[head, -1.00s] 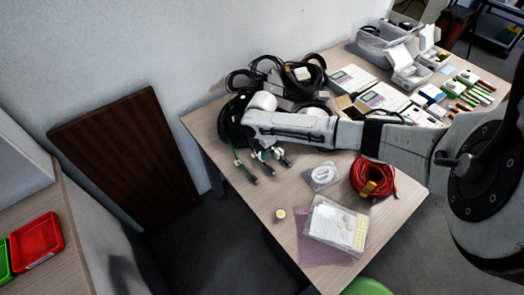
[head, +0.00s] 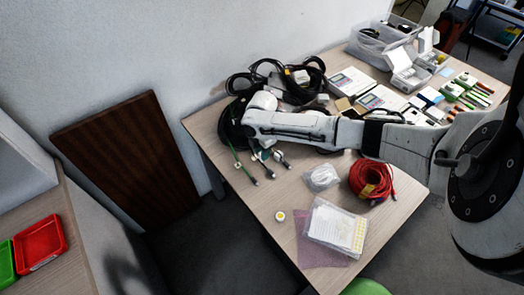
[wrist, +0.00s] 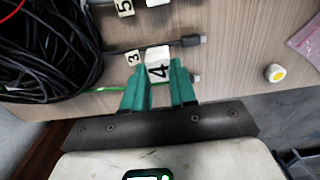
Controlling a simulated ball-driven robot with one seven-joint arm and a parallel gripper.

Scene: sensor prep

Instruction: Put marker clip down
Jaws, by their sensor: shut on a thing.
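A white marker clip (wrist: 158,70) printed with a 4 stands between the teal fingers of my gripper (wrist: 158,82) in the wrist view. The fingers are shut on it. It is over the wooden table beside a green cable (wrist: 112,88); I cannot tell if the clip touches the cable or table. Clips numbered 3 (wrist: 133,58) and 5 (wrist: 124,7) are on dark cables nearby. In the head view my gripper is at the table's left edge by the cable ends, and its fingers are mostly hidden by my arm.
A black cable bundle (wrist: 45,45) lies left of the gripper in the wrist view. The table edge is close to the gripper.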

